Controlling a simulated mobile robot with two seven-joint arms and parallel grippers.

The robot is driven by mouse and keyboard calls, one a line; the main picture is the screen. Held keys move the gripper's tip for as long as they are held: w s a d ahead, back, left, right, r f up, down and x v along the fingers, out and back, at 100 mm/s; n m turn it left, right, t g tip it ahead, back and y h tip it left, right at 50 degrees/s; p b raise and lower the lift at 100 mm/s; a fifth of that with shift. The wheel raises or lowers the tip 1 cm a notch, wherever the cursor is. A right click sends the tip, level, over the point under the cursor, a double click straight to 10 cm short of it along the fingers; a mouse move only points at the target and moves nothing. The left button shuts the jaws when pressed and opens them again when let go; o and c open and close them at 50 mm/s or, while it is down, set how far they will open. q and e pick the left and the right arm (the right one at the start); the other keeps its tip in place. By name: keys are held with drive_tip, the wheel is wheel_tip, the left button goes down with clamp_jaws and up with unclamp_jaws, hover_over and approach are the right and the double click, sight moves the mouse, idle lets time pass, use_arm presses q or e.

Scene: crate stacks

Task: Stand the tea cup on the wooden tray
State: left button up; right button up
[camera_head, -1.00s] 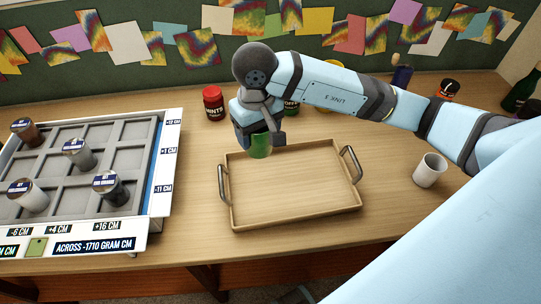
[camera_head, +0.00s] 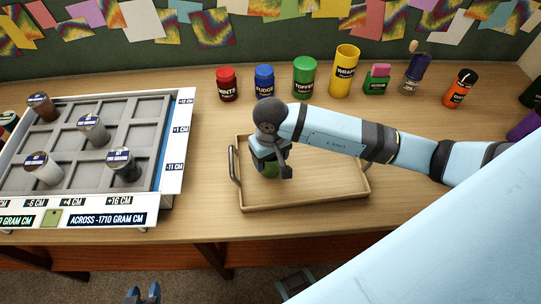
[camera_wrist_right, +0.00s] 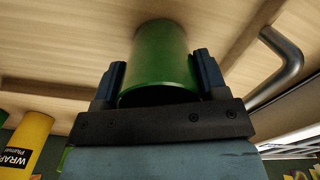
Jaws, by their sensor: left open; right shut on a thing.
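The wooden tray (camera_head: 312,205) lies on the table, with a metal handle (camera_head: 235,165) at its left end; the handle also shows in the wrist view (camera_wrist_right: 288,62). My right gripper (camera_head: 270,162) is over the left part of the tray. It is shut on a green cup (camera_wrist_right: 160,55), which I take to be the tea cup. The cup (camera_head: 269,171) is mostly hidden by the gripper in the head view. I cannot tell whether its far end touches the tray. My left gripper (camera_head: 143,294) is open and empty at the bottom edge, away from the tray.
A grey weighing board (camera_head: 75,135) with several capped jars stands left of the tray. A row of containers, including a yellow wraps can (camera_head: 344,72) and a green toffee jar (camera_head: 304,78), lines the back. The tray's middle is clear; my right arm crosses above its right part.

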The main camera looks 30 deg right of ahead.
drive_tip(key=shift+f, duration=0.1)
drive_tip(key=o, duration=1)
drive_tip(key=shift+r, duration=0.2)
wheel_tip(320, 180, up, 12)
drive_tip(key=shift+b, duration=0.35)
drive_tip(key=shift+s+a+f, duration=0.1)
